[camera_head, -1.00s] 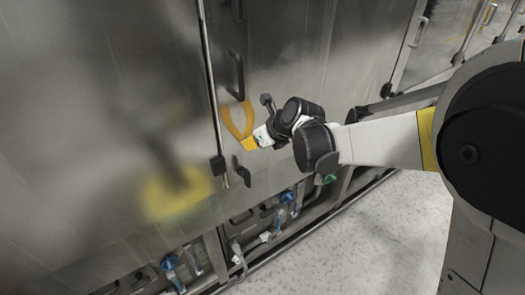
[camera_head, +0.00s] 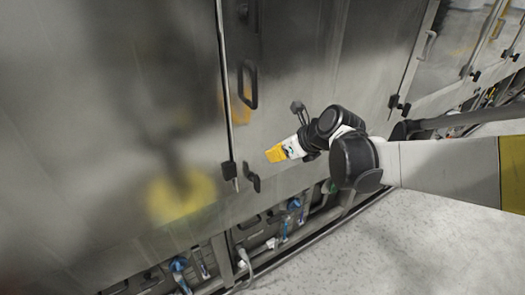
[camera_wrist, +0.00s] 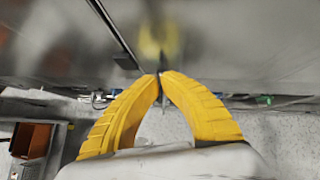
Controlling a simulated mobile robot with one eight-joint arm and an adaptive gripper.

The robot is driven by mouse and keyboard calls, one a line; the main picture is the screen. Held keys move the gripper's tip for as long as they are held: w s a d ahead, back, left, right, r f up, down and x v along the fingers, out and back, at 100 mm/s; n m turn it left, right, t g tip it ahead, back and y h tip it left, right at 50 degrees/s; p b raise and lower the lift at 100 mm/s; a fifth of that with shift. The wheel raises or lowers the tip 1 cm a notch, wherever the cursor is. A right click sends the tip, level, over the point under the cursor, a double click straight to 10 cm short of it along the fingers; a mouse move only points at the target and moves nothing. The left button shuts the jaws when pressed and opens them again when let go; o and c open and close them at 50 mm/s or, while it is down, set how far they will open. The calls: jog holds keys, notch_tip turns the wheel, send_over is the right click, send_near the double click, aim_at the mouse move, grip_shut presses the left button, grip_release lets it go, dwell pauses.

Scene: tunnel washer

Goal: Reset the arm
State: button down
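My gripper (camera_head: 268,156) shows in the head view as a short yellow end on my arm, in front of the steel washer panel (camera_head: 320,60) and apart from it. In the wrist view my gripper (camera_wrist: 160,75) has its two yellow fingers curving together, with the tips meeting and nothing seen between them. A black door handle (camera_head: 248,85) is up and left of the gripper. A small black latch (camera_head: 253,181) is just below and left of it.
The steel wall fills the left and middle, with blurred yellow reflections. Pipes and blue valves (camera_head: 179,268) run along its bottom. The pale speckled floor (camera_head: 340,255) is clear at lower right. An orange-brown box (camera_wrist: 35,140) stands at lower left in the wrist view.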

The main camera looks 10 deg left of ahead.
jog(key=s+d+r+n+t+h+b, duration=0.1)
jog(key=s+d+n+h+b, duration=0.1)
jog(key=s+d+n, duration=0.45)
jog(key=s+d+r+n+t+h+b, duration=0.15)
jog(key=s+d+n, duration=0.25)
jog(key=d, duration=0.6)
jog(key=s+d+f+n+h+b, duration=0.2)
jog(key=s+d+f+n, duration=0.1)
jog(key=s+d+n, duration=0.2)
jog(key=s+d+f+n+h+b, duration=0.2)
jog(key=s+d+f+n, duration=0.1)
jog(key=s+d+n, duration=0.3)
jog(key=d+n, duration=0.2)
jog(key=n, duration=0.1)
jog(key=shift+d+f, duration=0.25)
jog(key=shift+f, duration=0.1)
